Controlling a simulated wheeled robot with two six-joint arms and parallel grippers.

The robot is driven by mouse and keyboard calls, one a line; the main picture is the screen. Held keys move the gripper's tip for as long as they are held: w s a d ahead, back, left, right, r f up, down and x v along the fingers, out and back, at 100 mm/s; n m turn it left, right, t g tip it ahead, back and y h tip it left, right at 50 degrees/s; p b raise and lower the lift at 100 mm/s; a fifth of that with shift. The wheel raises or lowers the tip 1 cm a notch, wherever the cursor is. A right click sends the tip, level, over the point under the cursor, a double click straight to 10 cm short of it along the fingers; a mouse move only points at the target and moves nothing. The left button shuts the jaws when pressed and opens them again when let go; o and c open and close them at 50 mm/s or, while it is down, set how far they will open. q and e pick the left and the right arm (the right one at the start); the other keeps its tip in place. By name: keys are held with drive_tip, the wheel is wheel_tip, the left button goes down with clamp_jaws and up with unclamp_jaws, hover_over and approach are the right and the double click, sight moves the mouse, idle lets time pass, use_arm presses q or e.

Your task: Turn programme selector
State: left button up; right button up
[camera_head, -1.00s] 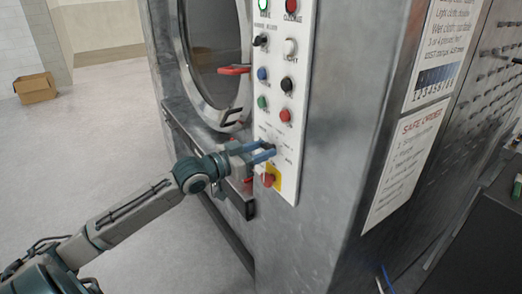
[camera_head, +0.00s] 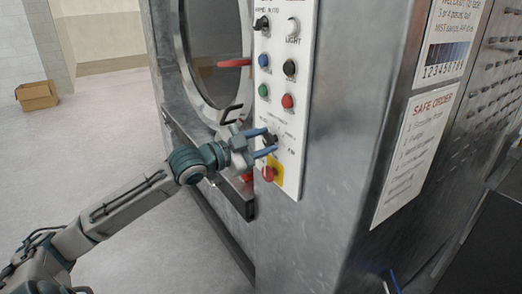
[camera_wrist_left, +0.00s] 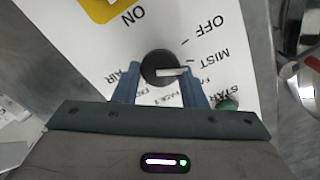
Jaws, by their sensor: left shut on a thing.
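The programme selector (camera_wrist_left: 158,68) is a round black knob with a pale pointer bar, set on the white control panel (camera_head: 290,150). In the left wrist view it sits between the two blue fingers of my left gripper (camera_wrist_left: 160,85), and its pointer lies near the MIST label. In the head view the selector (camera_head: 270,138) is partly hidden by the fingers. My left gripper (camera_head: 266,143) is shut on the selector. My right gripper is not in view.
A red emergency button (camera_head: 268,174) on a yellow plate is just below the selector. Green (camera_head: 263,91) and red (camera_head: 287,101) buttons are above it. The round washer door (camera_head: 213,55) with a red handle is to the left. A cardboard box (camera_head: 37,95) lies on the open floor.

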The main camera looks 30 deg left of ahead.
use_arm(q)
drive_tip(key=shift+f+m+b, duration=0.1)
drive_tip(key=shift+m+b, duration=0.25)
drive_tip(key=shift+m, duration=0.65)
drive_tip(key=m, duration=0.2)
drive_tip(key=shift+m+b, duration=0.3)
drive_tip(key=shift+b, duration=0.05)
drive_tip(key=m, duration=0.3)
drive_tip(key=shift+m+b, duration=0.3)
drive_tip(key=shift+m, duration=0.3)
drive_tip(key=o, duration=0.7)
drive_tip(key=shift+w, duration=0.1)
drive_tip(key=shift+o, duration=1.3)
drive_tip(key=shift+w+d, duration=0.1)
drive_tip(key=shift+w, duration=0.1)
drive_tip(key=shift+s, duration=0.15)
